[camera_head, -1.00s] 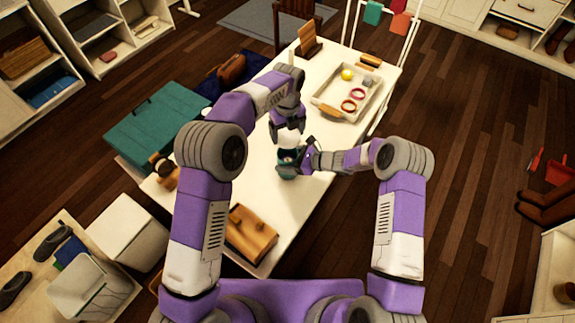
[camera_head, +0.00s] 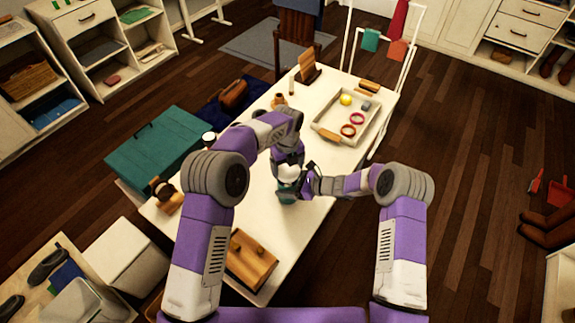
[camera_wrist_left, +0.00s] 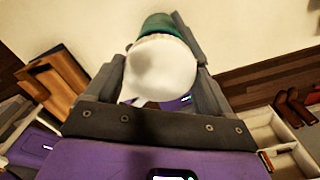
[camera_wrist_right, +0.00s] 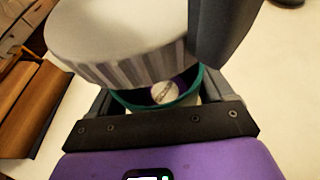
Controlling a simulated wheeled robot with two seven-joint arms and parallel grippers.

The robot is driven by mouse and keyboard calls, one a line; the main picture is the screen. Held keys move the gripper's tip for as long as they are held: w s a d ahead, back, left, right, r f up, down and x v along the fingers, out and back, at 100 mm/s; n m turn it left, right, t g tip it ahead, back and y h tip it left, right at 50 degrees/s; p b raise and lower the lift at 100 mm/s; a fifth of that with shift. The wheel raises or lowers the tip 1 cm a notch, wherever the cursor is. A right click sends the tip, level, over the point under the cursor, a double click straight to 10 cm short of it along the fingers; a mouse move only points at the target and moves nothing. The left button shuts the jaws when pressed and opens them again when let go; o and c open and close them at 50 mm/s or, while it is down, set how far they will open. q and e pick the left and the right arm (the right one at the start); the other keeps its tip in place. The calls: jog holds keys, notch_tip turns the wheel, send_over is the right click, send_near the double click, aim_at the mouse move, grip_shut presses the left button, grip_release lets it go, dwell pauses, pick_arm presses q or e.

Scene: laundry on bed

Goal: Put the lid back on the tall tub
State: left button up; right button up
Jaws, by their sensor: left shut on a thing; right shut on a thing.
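The tall tub (camera_head: 287,196) is teal and stands on the white table. My right gripper (camera_head: 303,187) is shut on its side. My left gripper (camera_head: 289,160) is shut on the round white lid (camera_head: 288,172), just over the tub. In the right wrist view the lid (camera_wrist_right: 115,35) has a ribbed edge and hangs above the teal rim (camera_wrist_right: 200,85), off to the left of the opening. Something round and pale shows inside the tub. In the left wrist view the lid (camera_wrist_left: 165,70) hides most of the tub (camera_wrist_left: 163,24).
A white tray (camera_head: 322,124) with a yellow ball and rings is at the back right of the table (camera_head: 310,215). A wooden box (camera_head: 250,262) lies near the front edge. A teal chest (camera_head: 150,145) stands left of the table.

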aim_at(288, 188)
pick_arm(q)
jog(key=shift+f, duration=0.85)
jog(key=shift+f, duration=0.45)
jog(key=shift+s+a+f, duration=0.1)
jog(key=shift+a+f, duration=0.1)
jog(key=shift+f, duration=0.35)
dwell(0.6)
jog(key=shift+r, duration=0.3)
jog(key=shift+s+d+r, duration=0.15)
jog(key=shift+d+r, duration=0.1)
jog(key=shift+r, duration=0.15)
dwell(0.4)
dwell(0.4)
